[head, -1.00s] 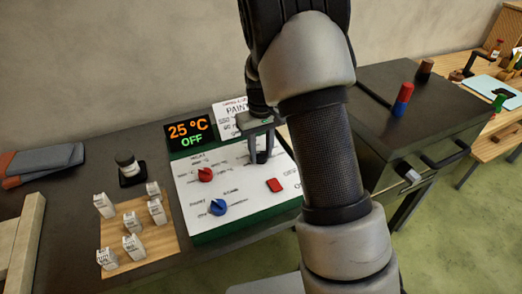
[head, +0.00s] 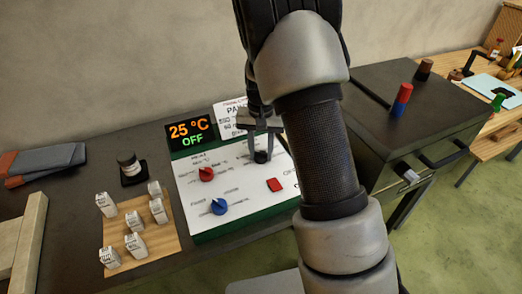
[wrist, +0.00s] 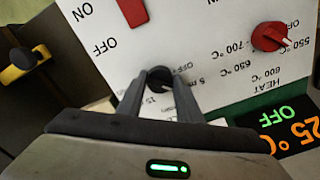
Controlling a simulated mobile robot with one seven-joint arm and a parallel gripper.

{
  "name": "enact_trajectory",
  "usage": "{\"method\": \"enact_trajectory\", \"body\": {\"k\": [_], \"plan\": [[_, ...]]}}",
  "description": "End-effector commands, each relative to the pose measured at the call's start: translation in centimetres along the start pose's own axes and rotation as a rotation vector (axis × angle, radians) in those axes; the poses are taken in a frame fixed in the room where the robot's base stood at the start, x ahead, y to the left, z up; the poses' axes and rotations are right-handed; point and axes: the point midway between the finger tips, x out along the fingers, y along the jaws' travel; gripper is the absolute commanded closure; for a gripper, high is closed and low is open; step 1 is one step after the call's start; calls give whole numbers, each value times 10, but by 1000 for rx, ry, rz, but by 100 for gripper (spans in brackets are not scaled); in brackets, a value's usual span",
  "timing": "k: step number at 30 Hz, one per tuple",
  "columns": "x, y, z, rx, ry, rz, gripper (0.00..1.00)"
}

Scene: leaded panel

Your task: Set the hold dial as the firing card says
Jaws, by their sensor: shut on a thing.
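The hold dial is a black knob (head: 261,157) on the white front of the control panel (head: 235,185). My gripper (head: 263,145) is shut on it from above. The display (head: 190,132) shows 25 °C and OFF.
A red heat dial (head: 206,174), a blue dial (head: 219,206) and a red switch (head: 275,185) are close by on the panel. A wooden board (head: 150,250) with several small white blocks lies to the left. A dark kiln-like box (head: 405,110) stands right.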

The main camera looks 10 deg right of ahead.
Motion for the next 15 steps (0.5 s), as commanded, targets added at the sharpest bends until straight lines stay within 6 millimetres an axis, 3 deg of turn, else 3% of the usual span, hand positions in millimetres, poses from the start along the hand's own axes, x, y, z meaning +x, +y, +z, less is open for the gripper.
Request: {"method": "enact_trajectory", "body": {"k": [11,12,15], "plan": [[-1,0,-1,4,3,-1,90],[-1,0,-1,4,3,-1,65],[-1,0,-1,4,2,-1,49]]}}
